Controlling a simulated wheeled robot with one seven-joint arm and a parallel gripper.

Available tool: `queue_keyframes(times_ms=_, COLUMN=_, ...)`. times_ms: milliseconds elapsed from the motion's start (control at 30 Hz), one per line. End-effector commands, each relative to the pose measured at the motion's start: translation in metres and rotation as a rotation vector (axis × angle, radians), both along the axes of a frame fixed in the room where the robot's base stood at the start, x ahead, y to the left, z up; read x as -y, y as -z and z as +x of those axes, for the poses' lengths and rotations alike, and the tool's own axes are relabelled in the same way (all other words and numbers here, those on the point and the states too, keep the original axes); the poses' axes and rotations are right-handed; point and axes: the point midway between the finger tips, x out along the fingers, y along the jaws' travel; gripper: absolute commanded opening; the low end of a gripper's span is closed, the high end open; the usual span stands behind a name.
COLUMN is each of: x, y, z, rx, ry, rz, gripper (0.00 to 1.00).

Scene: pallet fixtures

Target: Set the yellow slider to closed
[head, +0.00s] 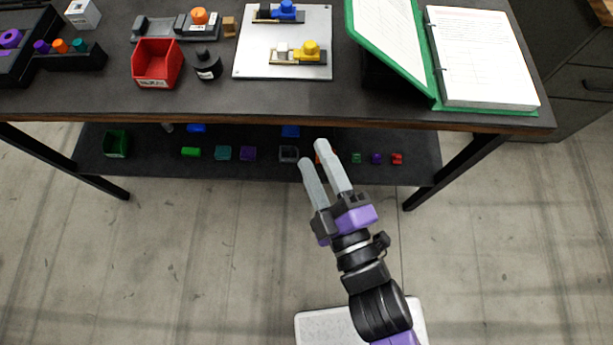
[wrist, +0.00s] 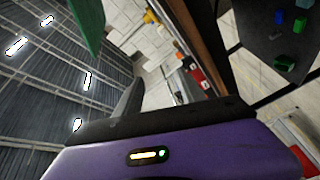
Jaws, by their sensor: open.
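The yellow slider (head: 311,48) sits on a dark rail on the white plate (head: 257,68) on the table top in the head view. The slider is toward the right end of its rail, with a small pale block (head: 282,48) to its left. A blue slider (head: 287,8) is on a second rail behind it. My gripper (head: 321,153) is open and empty, in front of the table and well apart from the yellow slider. A yellow part, probably the slider, shows small in the wrist view (wrist: 151,17).
An open green binder (head: 480,108) lies to the right. The table's front edge (head: 300,118) lies beyond my gripper. A lower shelf (head: 230,172) holds several small coloured objects.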

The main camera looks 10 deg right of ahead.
Motion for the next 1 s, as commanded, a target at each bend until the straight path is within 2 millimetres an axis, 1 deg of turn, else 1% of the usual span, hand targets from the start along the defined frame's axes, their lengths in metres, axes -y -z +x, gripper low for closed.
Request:
queue_keyframes(times_ms=100, x=0.006, y=0.001, z=-0.006, rx=-0.021, ry=0.005, rz=0.067, gripper=0.46)
queue_keyframes(times_ms=200, x=0.008, y=0.001, z=-0.008, rx=-0.028, ry=0.007, rz=0.097, gripper=0.46)
queue_keyframes(times_ms=700, x=0.007, y=0.002, z=-0.01, rx=-0.031, ry=0.003, rz=0.107, gripper=0.46)
queue_keyframes(times_ms=767, x=0.001, y=0.003, z=-0.01, rx=-0.025, ry=-0.015, rz=0.107, gripper=0.46)
queue_keyframes(times_ms=833, x=-0.01, y=0.002, z=-0.006, rx=-0.002, ry=-0.048, rz=0.105, gripper=0.46)
queue_keyframes(times_ms=933, x=-0.032, y=-0.002, z=0.005, rx=0.053, ry=-0.11, rz=0.088, gripper=0.46)
queue_keyframes(times_ms=1000, x=-0.049, y=-0.002, z=0.017, rx=0.066, ry=-0.15, rz=0.102, gripper=0.46)
